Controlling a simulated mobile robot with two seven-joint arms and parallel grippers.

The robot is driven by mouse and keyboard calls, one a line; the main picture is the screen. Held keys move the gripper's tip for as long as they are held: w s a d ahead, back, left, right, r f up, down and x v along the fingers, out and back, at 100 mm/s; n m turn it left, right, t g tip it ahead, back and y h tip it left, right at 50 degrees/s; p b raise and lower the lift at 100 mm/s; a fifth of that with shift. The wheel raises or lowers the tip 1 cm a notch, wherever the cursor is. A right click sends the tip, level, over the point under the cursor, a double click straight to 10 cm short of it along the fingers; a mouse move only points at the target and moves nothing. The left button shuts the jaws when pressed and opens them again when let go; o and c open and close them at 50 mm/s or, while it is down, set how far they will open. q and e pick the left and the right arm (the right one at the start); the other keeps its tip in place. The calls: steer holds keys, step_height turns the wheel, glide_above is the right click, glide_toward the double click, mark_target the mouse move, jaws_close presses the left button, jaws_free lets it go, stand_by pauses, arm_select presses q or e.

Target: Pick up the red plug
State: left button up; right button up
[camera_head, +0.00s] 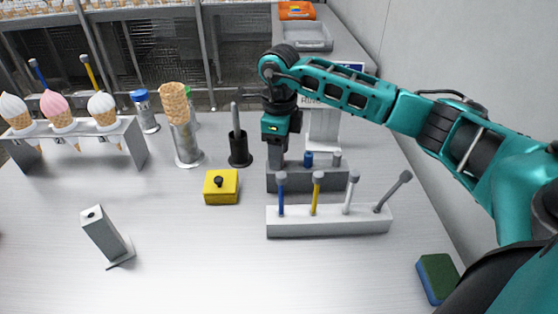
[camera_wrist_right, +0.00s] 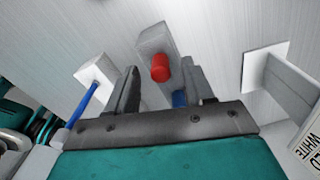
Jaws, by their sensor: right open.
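The red plug (camera_wrist_right: 160,67) stands in the dark grey block, which shows in the wrist view (camera_wrist_right: 152,40) and in the head view (camera_head: 325,180). In the wrist view the plug sits between the two dark fingers of my right gripper (camera_wrist_right: 160,84), with gaps on both sides. My right gripper (camera_head: 279,150) is open and points down over the left end of the block, hiding the red plug in the head view. A blue plug (camera_head: 308,159) and a grey plug (camera_head: 337,160) stand in the same block. My left gripper is not in view.
A pale rack (camera_head: 330,227) with several upright tools stands just in front of the block. A yellow box (camera_head: 221,188) and a black holder (camera_head: 240,150) are to its left. A white sign stand (camera_head: 323,130) is behind. The front table is mostly clear.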

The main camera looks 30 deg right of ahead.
steer(key=shift+f, duration=0.8)
steer(key=shift+c, duration=0.3)
jaws_close()
